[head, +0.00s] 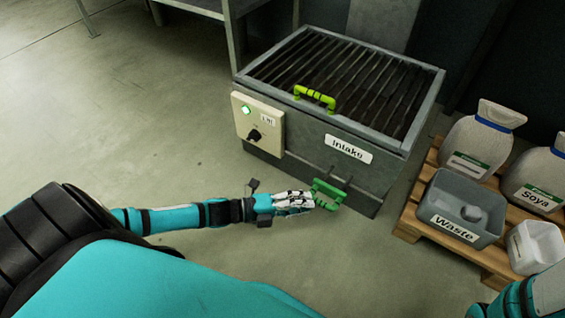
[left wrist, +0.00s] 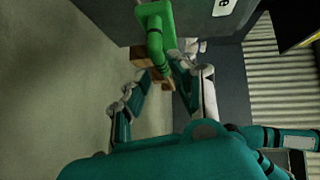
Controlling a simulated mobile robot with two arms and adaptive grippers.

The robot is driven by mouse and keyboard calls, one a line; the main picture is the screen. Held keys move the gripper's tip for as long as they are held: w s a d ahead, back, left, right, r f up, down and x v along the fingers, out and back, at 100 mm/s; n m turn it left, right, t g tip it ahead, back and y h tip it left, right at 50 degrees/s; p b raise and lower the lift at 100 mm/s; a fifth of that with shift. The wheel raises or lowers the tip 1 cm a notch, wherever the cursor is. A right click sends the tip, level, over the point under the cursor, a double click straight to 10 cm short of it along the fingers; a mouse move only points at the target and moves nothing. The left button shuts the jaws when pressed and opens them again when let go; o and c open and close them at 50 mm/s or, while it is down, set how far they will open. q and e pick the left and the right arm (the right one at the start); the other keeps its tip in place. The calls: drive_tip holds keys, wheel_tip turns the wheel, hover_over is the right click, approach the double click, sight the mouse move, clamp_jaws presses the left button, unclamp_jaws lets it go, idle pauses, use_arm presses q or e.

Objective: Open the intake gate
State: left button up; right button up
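The grey intake box (head: 310,140), labelled "Intake", stands at the centre of the head view. A green handle (head: 328,194) sits low on its front on thin rods; it also shows at the top of the left wrist view (left wrist: 154,32). A second, yellow-green handle (head: 315,97) is at the front edge of the barred top. My left gripper (head: 312,200) is at the low handle. In the left wrist view its fingers (left wrist: 168,84) are spread, with the handle's lower end at or between the tips; contact is unclear. My right gripper is out of view.
A control panel (head: 257,123) with a green light and black knob is on the box's left side. At right, a wooden pallet (head: 410,222) holds a grey "Waste" bin (head: 487,199), white sacks and a white tub. The floor at left is clear.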

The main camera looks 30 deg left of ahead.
use_arm(q)
drive_tip(key=f+v, duration=0.1)
drive_tip(key=v, duration=0.6)
drive_tip(key=shift+r, duration=0.45)
